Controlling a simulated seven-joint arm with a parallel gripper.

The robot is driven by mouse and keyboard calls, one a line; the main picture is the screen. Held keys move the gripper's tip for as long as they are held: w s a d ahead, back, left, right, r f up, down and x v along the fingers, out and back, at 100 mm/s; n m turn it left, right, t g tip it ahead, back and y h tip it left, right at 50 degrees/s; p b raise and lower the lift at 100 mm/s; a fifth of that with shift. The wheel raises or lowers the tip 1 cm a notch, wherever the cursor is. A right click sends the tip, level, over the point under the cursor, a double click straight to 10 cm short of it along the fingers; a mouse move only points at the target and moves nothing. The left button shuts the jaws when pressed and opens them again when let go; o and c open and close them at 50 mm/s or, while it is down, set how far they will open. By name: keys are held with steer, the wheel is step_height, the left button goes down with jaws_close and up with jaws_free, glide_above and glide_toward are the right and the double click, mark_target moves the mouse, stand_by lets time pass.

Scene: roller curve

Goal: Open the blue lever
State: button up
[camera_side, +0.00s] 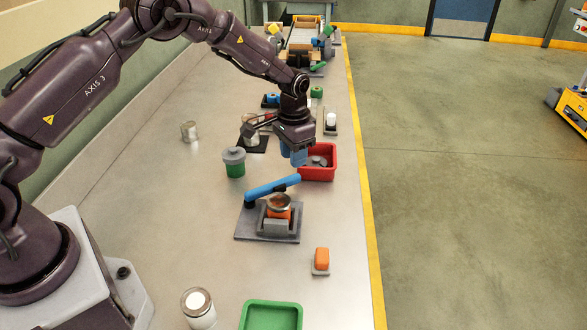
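The blue lever (272,188) is a bar lying across a grey fixture (250,222), sloping slightly up to the right. Below its right part, a metal can with orange on it (279,207) sits in the fixture. My gripper (294,146) is beyond the lever and above it in the picture, apart from it. A blue object (299,158) shows just under my gripper, beside the red bin. I cannot tell whether the gripper touches or holds it. My fingertips are not clear.
A red bin (331,169) with grey discs stands right of my gripper. An orange block (322,259), a green tray (271,315) and a white-topped can (198,307) are in front. Table is clear left of the fixture.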

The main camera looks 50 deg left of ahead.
mark_target(283, 181)
step_height(283, 181, up, 7)
steer(key=shift+r, duration=0.15)
stand_by(0.7)
steer(key=s+d+r+t, duration=0.1)
steer(key=s+r+t, duration=0.1)
steer(key=s+r, duration=0.4)
steer(key=s+d+r+n+t, duration=0.1)
steer(key=s+r, duration=0.5)
steer(key=s, duration=0.8)
steer(key=s+d+r+t, duration=0.1)
steer(key=s+r+t, duration=0.1)
steer(key=s+r, duration=0.5)
steer(key=s, duration=0.4)
steer(key=shift+d+n+t, duration=0.3)
steer(key=shift+d+n, duration=0.05)
steer(key=shift+n, duration=0.05)
steer(key=shift+s, duration=0.1)
